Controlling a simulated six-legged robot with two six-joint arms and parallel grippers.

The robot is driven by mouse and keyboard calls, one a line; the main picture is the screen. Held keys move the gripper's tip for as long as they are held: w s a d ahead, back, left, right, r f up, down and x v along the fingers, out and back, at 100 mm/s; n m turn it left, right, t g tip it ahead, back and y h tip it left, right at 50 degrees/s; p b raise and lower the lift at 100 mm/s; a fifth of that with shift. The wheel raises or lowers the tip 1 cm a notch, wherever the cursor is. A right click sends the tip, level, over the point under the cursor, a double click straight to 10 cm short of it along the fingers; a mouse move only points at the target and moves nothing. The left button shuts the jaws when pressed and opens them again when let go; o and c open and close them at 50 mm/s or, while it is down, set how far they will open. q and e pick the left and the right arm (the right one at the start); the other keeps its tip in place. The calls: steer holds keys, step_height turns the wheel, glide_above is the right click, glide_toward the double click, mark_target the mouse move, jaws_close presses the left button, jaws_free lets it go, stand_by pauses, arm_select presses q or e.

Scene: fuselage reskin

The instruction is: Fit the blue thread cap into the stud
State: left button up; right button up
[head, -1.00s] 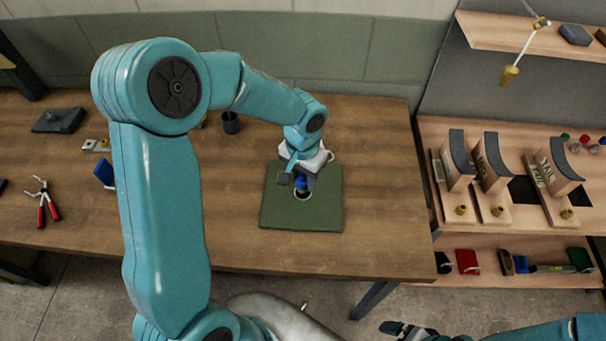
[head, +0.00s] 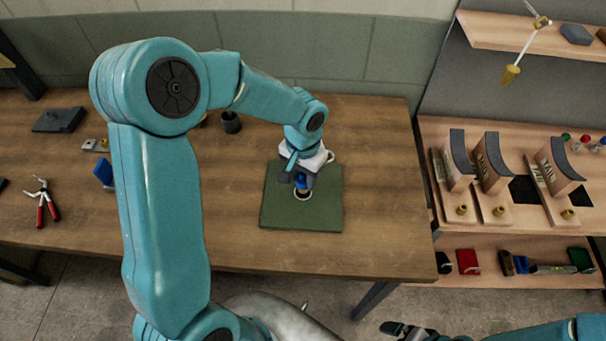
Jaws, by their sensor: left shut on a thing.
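My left gripper (head: 301,181) is over the green mat (head: 322,213) on the wooden bench, pointing down. It is shut on the blue thread cap (head: 302,182), which shows only in part between the dark fingers. Right below the cap is a pale ring-shaped fitting (head: 303,194) on the mat, which looks like the stud's place. The stud itself is hidden by the cap and fingers. I cannot tell whether cap and stud touch. My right gripper (head: 395,329) is low at the bottom edge, away from the bench, its fingers too small to judge.
Red-handled pliers (head: 47,203), a dark block (head: 59,119) and a dark cup (head: 231,122) are on the bench (head: 380,200). A shelf unit (head: 440,213) with curved stands is at the right. The bench right of the mat is clear.

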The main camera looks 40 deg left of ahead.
stand_by(0.3)
arm_select(q)
steer(key=shift+f+b, duration=1.25)
steer(key=shift+b, duration=0.1)
steer(key=o, duration=1.2)
steer(key=shift+r, duration=0.15)
steer(key=shift+r+p, duration=1.8)
steer(key=shift+r, duration=0.65)
steer(key=shift+f, duration=0.1)
steer(key=shift+s, duration=0.15)
